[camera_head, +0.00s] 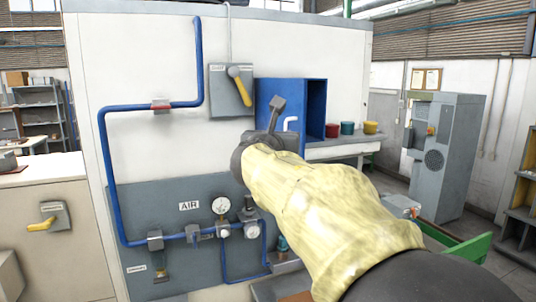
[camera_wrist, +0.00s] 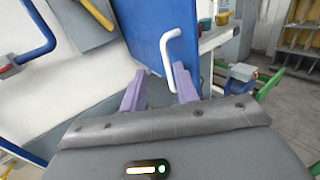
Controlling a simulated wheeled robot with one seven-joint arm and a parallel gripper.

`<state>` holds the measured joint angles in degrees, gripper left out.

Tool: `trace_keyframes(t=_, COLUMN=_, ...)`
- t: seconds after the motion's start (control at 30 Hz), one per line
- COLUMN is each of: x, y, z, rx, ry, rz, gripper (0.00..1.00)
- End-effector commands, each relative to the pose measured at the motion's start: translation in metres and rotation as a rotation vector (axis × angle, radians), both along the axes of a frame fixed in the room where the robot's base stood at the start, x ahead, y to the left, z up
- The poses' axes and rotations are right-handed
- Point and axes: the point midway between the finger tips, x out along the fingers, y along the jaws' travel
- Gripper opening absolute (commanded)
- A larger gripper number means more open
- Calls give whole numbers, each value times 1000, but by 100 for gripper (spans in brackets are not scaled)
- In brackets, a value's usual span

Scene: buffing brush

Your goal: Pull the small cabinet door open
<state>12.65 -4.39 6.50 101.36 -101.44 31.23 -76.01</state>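The small blue cabinet (camera_head: 288,98) is on the white wall panel, partly hidden behind my gripper and arm. Its blue front also shows in the wrist view (camera_wrist: 150,25). A white bent-bar handle (camera_head: 291,123) stands out from that front. In the wrist view the handle (camera_wrist: 166,50) appears between my two purple fingertips, nearer the right one. My gripper (camera_wrist: 160,73) is open, with a clear gap between its fingers. In the head view my gripper (camera_head: 277,112) is in front of the cabinet, just left of the handle. I cannot tell whether a finger touches the handle.
A grey switch box (camera_head: 231,92) with a yellow lever is left of the cabinet. Blue piping (camera_head: 110,170) and gauges (camera_head: 221,206) lie below and left. Coloured pots (camera_head: 347,128) stand on a ledge to the right. A grey machine cabinet (camera_head: 445,150) stands farther right, beside open floor.

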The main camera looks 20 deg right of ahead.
Motion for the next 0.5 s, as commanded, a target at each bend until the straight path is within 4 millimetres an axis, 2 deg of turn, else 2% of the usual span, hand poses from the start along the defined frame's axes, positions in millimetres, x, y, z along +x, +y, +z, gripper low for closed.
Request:
trace_keyframes(t=0.4, x=-69, y=51, z=-1, rx=-2, ry=-4, rz=2, gripper=31)
trace_keyframes(t=0.5, x=-76, y=59, z=-2, rx=-2, ry=-3, rz=4, gripper=31)
